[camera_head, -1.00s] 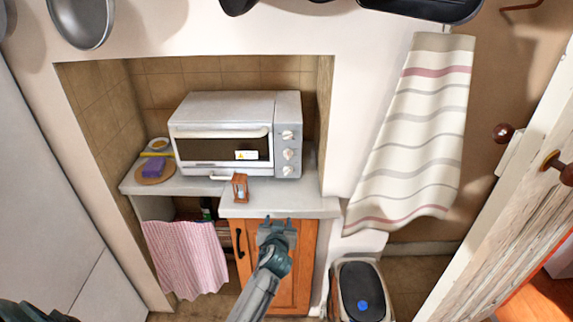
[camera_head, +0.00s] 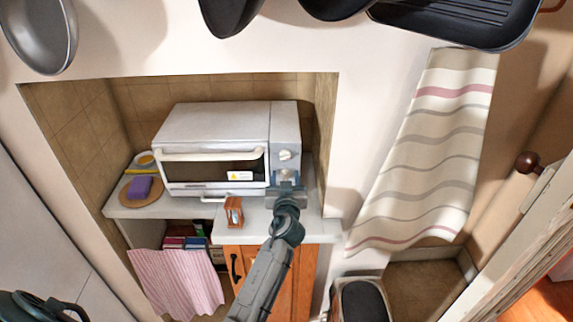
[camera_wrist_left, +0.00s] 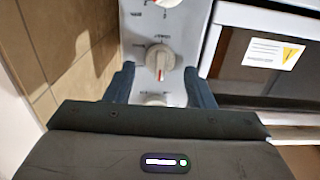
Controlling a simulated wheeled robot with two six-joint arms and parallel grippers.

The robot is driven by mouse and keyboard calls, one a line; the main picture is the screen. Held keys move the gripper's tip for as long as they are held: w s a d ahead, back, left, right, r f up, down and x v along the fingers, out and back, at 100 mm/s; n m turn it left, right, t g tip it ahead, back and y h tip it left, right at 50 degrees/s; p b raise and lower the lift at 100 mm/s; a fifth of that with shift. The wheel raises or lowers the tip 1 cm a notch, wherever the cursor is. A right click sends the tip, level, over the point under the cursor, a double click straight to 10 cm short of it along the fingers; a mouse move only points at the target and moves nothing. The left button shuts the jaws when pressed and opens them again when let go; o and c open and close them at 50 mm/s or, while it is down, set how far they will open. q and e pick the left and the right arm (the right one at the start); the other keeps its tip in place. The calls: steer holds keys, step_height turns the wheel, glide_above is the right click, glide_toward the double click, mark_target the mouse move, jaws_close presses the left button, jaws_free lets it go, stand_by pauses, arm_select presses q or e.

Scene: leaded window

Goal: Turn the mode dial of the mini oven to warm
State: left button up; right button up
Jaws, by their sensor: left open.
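The mini oven (camera_head: 212,128) stands in the tiled niche, its door shut. Its right-hand control panel has a column of dials. The top dial (camera_head: 285,155) shows clearly; the middle dial (camera_head: 285,174) is partly covered by my left gripper (camera_head: 287,188), and the lowest is hidden. In the left wrist view the oven appears upside down. There my open left gripper (camera_wrist_left: 159,72) has its fingers on either side of the panel, with the middle dial (camera_wrist_left: 160,58) between the fingertips, apart from both. The dial labels are too small to read. My right gripper is not in view.
A wooden hourglass (camera_head: 233,212) stands on the counter in front of the oven. A purple sponge (camera_head: 139,187) lies on a round board at left. A striped towel (camera_head: 430,150) hangs at right, pans (camera_head: 440,22) overhead. A niche wall stands close right of the panel.

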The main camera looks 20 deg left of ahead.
arm_select(q)
steer(key=shift+w+r, duration=0.1)
steer(key=shift+r, duration=0.1)
steer(key=c, duration=1)
steer(key=shift+o, duration=0.2)
steer(key=shift+m+b, duration=0.3)
steer(key=shift+m, duration=0.2)
steer(key=m, duration=0.1)
steer(key=m+b, duration=0.1)
steer(key=m, duration=0.1)
steer(key=shift+w+d, duration=0.1)
steer(key=shift+d, duration=0.1)
steer(key=m, duration=0.2)
steer(key=shift+d+m, duration=0.1)
steer(key=shift+m, duration=0.3)
steer(key=shift+w+d+m+b, duration=0.1)
steer(key=shift+m+b, duration=0.2)
steer(key=shift+m, duration=0.9)
steer(key=shift+d+f+m, duration=0.1)
steer(key=shift+f+m, duration=0.15)
steer(key=shift+m, duration=1.05)
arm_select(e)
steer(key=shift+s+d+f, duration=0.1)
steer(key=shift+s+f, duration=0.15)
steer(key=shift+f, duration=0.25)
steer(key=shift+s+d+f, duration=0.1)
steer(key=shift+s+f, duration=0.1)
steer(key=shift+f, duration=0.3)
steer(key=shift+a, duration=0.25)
